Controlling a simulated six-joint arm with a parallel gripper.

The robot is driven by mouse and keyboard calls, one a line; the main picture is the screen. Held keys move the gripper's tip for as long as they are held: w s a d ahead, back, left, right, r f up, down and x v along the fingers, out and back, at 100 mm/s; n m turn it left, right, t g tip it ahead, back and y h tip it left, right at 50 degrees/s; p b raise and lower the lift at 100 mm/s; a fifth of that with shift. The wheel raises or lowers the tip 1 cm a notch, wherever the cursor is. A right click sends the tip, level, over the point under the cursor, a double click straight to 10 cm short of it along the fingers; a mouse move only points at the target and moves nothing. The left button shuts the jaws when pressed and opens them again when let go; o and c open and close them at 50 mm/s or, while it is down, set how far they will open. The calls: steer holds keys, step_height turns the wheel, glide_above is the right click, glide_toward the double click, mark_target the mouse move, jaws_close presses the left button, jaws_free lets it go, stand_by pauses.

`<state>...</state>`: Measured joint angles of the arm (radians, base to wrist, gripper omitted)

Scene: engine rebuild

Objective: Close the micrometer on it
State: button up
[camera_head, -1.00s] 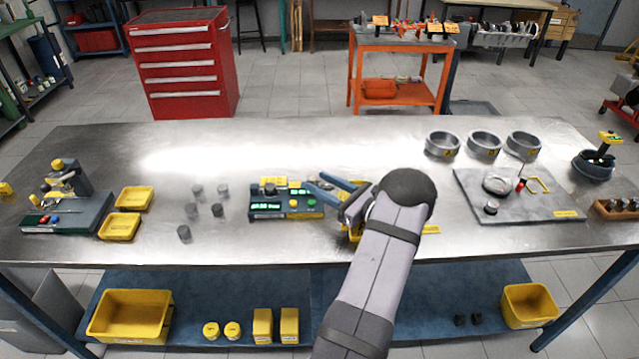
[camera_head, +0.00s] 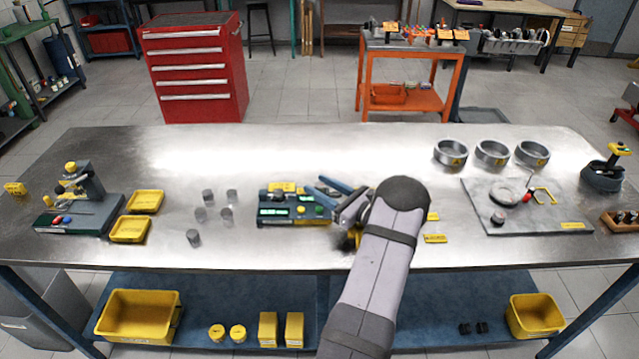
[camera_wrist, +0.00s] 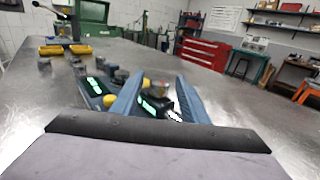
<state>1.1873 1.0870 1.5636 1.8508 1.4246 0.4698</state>
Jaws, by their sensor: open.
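A dark green bench instrument with lit green displays (camera_head: 274,212) stands mid-table; I take it for the micrometer. It has a yellow button and a green button on top. In the wrist view its display (camera_wrist: 95,88) and a second lit display (camera_wrist: 152,106) show, with a dark knob between. A small round yellowish-topped part (camera_wrist: 158,88) shows between my fingers. My gripper (camera_head: 315,185) has blue fingers, open, at the right end of the instrument. In the wrist view the open fingers (camera_wrist: 155,88) straddle that part; I cannot tell if they touch it. No jaw gap is clear.
Several grey cylinders (camera_head: 208,215) stand left of the instrument, near two yellow trays (camera_head: 146,200). Another green device (camera_head: 80,215) is at the far left. A grey plate (camera_head: 480,215) with parts and several metal rings (camera_head: 492,153) are at the right. The back middle is clear.

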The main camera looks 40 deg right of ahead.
steer(key=shift+w, duration=0.35)
jaws_close()
steer(key=shift+f, duration=0.1)
steer(key=shift+f+y+b, duration=0.1)
steer(key=shift+y+b, duration=0.2)
steer(key=shift+b, duration=0.3)
steer(key=shift+f+n+y+b, duration=0.1)
steer(key=shift+n+y+b, duration=0.7)
steer(key=shift+b, duration=0.45)
steer(key=shift+n+g+y+b, duration=0.3)
steer(key=shift+n+y+b, duration=0.2)
steer(key=shift+y+b, duration=0.35)
steer(key=shift+r+y, duration=0.3)
steer(key=shift+y, duration=0.05)
